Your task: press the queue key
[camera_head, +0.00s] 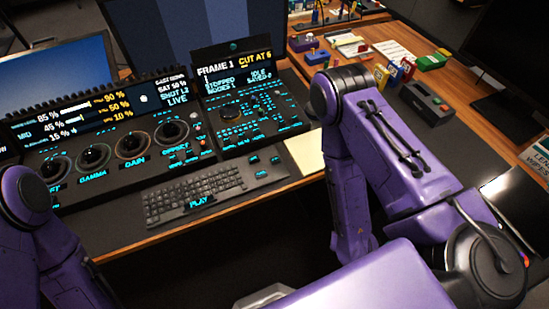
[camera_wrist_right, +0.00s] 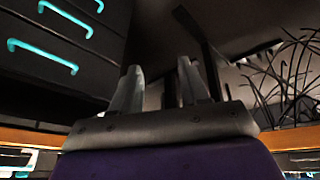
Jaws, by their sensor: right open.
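The trackball panel (camera_head: 247,113) stands on the desk in the head view, with small cyan-lit keys around a dark ball or dial. I cannot read which key is the queue key. My right arm comes down in front of the desk in the head view, and its gripper is out of sight there. In the right wrist view my right gripper (camera_wrist_right: 158,70) has two grey fingers apart with nothing between them. My left arm shows at the left edge; its gripper is not in view.
Left of the panel is a grading console (camera_head: 105,135) with large dials. A keyboard (camera_head: 194,193) marked "PLAY" lies in front. Colored boxes (camera_head: 395,70) and a dark device (camera_head: 427,103) sit at the right. The wrist view shows dark drawers (camera_wrist_right: 45,55) with teal bars.

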